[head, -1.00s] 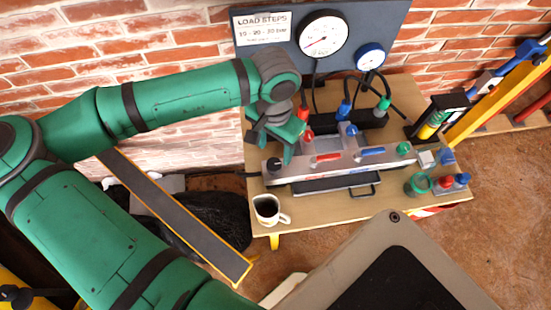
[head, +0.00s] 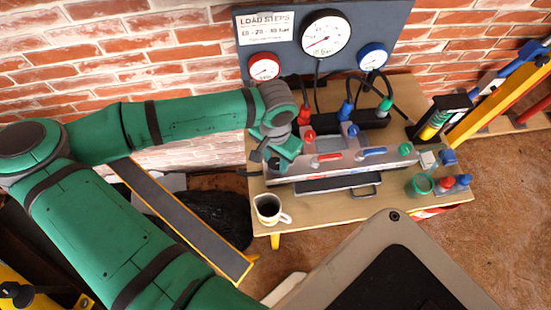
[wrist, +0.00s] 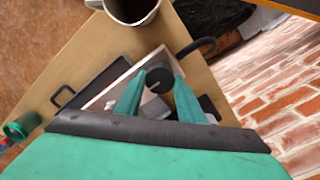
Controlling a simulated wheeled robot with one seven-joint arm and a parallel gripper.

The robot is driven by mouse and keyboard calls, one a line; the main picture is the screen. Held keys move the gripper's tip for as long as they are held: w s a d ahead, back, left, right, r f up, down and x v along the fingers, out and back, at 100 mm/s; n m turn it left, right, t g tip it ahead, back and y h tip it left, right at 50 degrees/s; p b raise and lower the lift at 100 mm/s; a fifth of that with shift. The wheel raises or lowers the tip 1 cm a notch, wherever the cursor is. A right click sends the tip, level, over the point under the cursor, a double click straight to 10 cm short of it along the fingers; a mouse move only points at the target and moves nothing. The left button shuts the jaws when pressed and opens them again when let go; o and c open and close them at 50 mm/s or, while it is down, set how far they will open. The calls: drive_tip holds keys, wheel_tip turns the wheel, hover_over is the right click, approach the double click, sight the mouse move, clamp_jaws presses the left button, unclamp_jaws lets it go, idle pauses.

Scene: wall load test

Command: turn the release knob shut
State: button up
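The release knob is a black round knob (wrist: 159,77) at the left end of the grey valve block (head: 340,158) on the bench. In the wrist view it lies between the tips of my gripper's two green fingers (wrist: 160,84). The fingers stand apart, one on each side, with little or no gap. I cannot tell whether they touch or press on it. In the head view my gripper (head: 283,152) points down at the block's left end and partly covers the knob. The knob's turn position is not readable.
A mug (head: 268,210) stands at the bench's (head: 330,213) front left, close to my gripper. Red and blue levers lie on the block, with hoses behind. Gauges (head: 325,35) hang on the back panel. A green cup (head: 420,185) and small caps stand at the right.

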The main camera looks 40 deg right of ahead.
drive_tip(key=shift+w, duration=0.1)
drive_tip(key=shift+c, duration=1.2)
drive_tip(key=m, duration=0.4)
drive_tip(key=shift+m, duration=0.3)
drive_tip(key=m, duration=0.4)
drive_tip(key=shift+m, duration=0.3)
drive_tip(key=m, duration=0.4)
drive_tip(key=shift+m, duration=2.3)
